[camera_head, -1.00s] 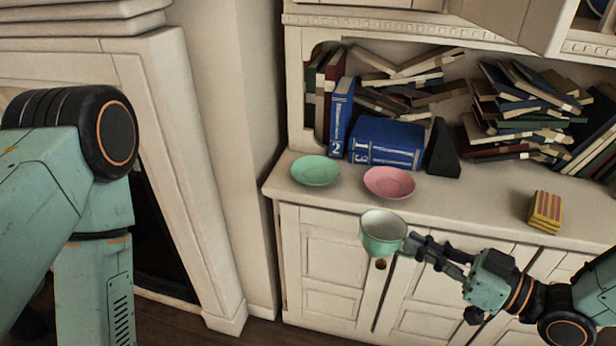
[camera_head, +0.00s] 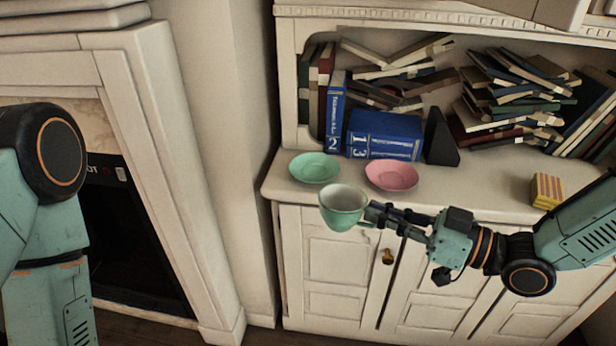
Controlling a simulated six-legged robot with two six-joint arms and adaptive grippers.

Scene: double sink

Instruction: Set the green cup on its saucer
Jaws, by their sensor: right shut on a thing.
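The green cup (camera_head: 343,208) is upright, held by my right gripper (camera_head: 376,214), which is shut on its handle side. The cup appears in front of the cabinet's counter edge, just below the saucers in the picture. The green saucer (camera_head: 315,167) lies empty on the counter, above and slightly left of the cup in the picture. A pink saucer (camera_head: 392,175) lies to its right, also empty. My left arm shows at the left edge, but its gripper is out of view.
Blue books (camera_head: 384,136) and a black wedge-shaped bookend (camera_head: 440,138) stand behind the saucers. Piled books (camera_head: 515,95) fill the shelf. A yellow and red striped block (camera_head: 546,190) sits at the right of the counter (camera_head: 480,185). The counter between is clear.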

